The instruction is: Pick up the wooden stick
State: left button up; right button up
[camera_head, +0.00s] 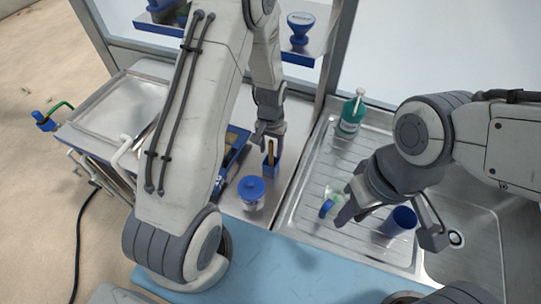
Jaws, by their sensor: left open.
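The wooden stick (271,156) is a thin brown piece standing upright in a small blue holder (270,170) on the metal counter, left of the sink. My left gripper (269,140) points down right at the top of the stick. It is open, and whether its fingers touch the stick cannot be told. The gripper hides the stick's upper end. My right gripper (390,228) is over the sink's drainboard with its fingers wide apart. A blue cup (401,221) shows between those fingers; I cannot tell whether they are level with it.
A clear jar with a blue lid (251,188) stands in front of the holder. A blue tray (232,160) lies to the left, partly behind my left arm. A green bottle (351,113) stands at the back of the drainboard (318,165). A shelf (318,42) hangs behind.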

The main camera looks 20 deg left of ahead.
pick_arm(q)
jog(key=shift+f, duration=0.1)
grip_shut()
